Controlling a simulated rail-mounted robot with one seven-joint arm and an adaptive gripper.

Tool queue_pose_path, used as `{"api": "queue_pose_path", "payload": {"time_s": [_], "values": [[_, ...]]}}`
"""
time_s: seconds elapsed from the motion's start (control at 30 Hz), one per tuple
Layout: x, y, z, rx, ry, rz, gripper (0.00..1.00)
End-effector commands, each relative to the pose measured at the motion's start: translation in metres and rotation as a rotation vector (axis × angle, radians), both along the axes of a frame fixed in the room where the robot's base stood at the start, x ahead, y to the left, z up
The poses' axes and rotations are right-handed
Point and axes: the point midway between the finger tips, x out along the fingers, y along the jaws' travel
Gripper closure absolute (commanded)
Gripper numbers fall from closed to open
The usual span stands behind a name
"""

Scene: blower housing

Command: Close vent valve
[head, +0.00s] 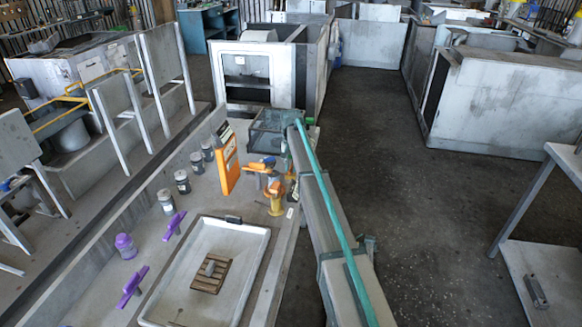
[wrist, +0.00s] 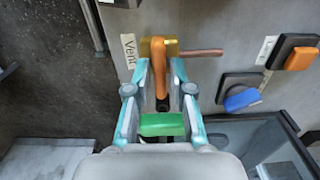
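The vent valve (wrist: 157,47) shows in the wrist view, with a brass body beside a tag reading "Vent" and a copper-coloured pipe running right. Its orange handle (wrist: 160,74) points from the body back toward my gripper. My gripper (wrist: 160,68) has its two teal fingers apart, one on each side of the handle, with gaps showing. The handle's near end is dark and lies between the fingers. In the head view, orange and yellow valve parts (head: 275,190) stand at the bench's right edge; my gripper is hard to make out there.
In the wrist view, a blue lever (wrist: 241,99) and an orange lever (wrist: 301,59) sit to the right, above a dark-framed glass box (wrist: 262,135). In the head view, a white tray (head: 256,262), an orange panel (head: 228,168), purple parts (head: 133,286) and several jars (head: 182,182) occupy the bench.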

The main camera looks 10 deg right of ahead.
Motion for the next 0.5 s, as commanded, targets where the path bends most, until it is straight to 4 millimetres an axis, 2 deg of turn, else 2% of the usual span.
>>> {"api": "queue_pose_path", "payload": {"time_s": [0.07, 0.37, 0.5], "values": [[-0.0001, -0.0001, -0.0001, 0.000, 0.000, 0.001, 0.61], [-0.0003, 0.0000, 0.0003, 0.000, 0.001, 0.002, 0.61], [0.0000, 0.0000, 0.0085, 0.000, 0.000, 0.002, 0.61]]}}
